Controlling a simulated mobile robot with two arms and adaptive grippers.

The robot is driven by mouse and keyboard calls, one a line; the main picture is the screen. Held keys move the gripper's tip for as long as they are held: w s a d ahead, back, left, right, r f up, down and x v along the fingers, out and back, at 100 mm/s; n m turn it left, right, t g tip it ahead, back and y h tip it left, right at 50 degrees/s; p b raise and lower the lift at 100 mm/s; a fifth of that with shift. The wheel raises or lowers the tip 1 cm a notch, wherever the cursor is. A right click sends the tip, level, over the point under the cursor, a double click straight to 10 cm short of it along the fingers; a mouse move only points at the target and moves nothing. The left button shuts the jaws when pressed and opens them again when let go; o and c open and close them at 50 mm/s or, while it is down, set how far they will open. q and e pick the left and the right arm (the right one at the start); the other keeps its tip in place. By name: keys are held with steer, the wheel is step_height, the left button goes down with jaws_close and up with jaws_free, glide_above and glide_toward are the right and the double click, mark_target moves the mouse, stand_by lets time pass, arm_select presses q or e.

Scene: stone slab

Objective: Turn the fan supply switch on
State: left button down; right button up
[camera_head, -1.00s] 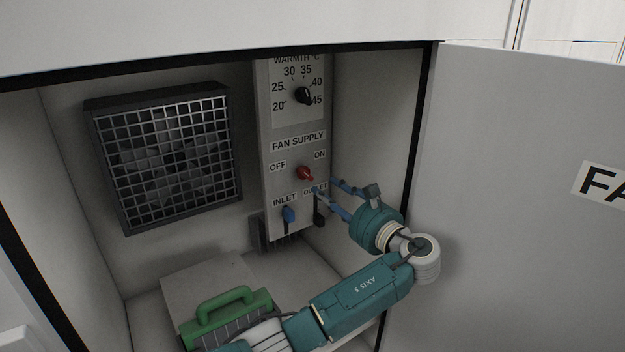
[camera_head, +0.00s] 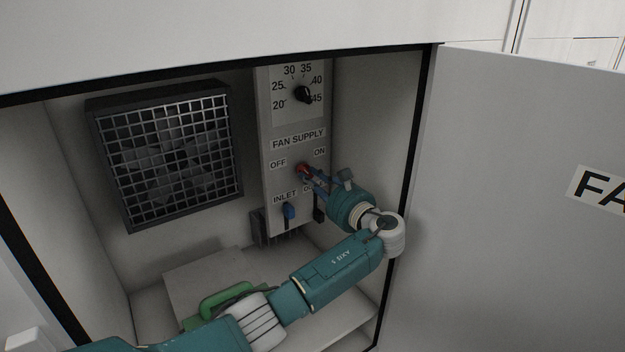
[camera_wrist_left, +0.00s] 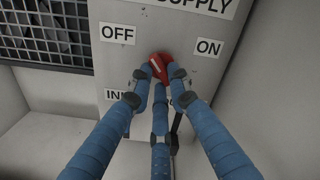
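The fan supply switch is a red knob (camera_head: 301,168) on the grey panel (camera_head: 288,110), below the FAN SUPPLY label and between OFF and ON. In the left wrist view the red knob (camera_wrist_left: 157,67) tilts, its upper end toward the OFF label. My left gripper (camera_head: 307,174) is at the knob. In the left wrist view its blue fingers (camera_wrist_left: 158,88) come in around the knob from both sides and below, their tips close to it. Whether they press on it I cannot tell. My right gripper is not in view.
A black warmth dial (camera_head: 303,94) sits above. A fan grille (camera_head: 168,155) is on the left, a green handle (camera_head: 222,299) below. The open door (camera_head: 520,200) stands right.

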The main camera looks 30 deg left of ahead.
arm_select(q)
steer(key=shift+r+m+p, duration=0.15)
steer(key=shift+m+p, duration=0.15)
steer(key=shift+p, duration=0.4)
steer(key=m+p, duration=0.2)
steer(key=p, duration=0.2)
steer(key=m+p, duration=0.3)
steer(key=p, duration=0.1)
steer(key=shift+s+r, duration=0.15)
steer(key=shift+s, duration=0.05)
steer(key=m+p, duration=0.1)
steer(key=m, duration=0.9)
steer(key=shift+s+a, duration=0.1)
steer(key=shift+m, duration=0.3)
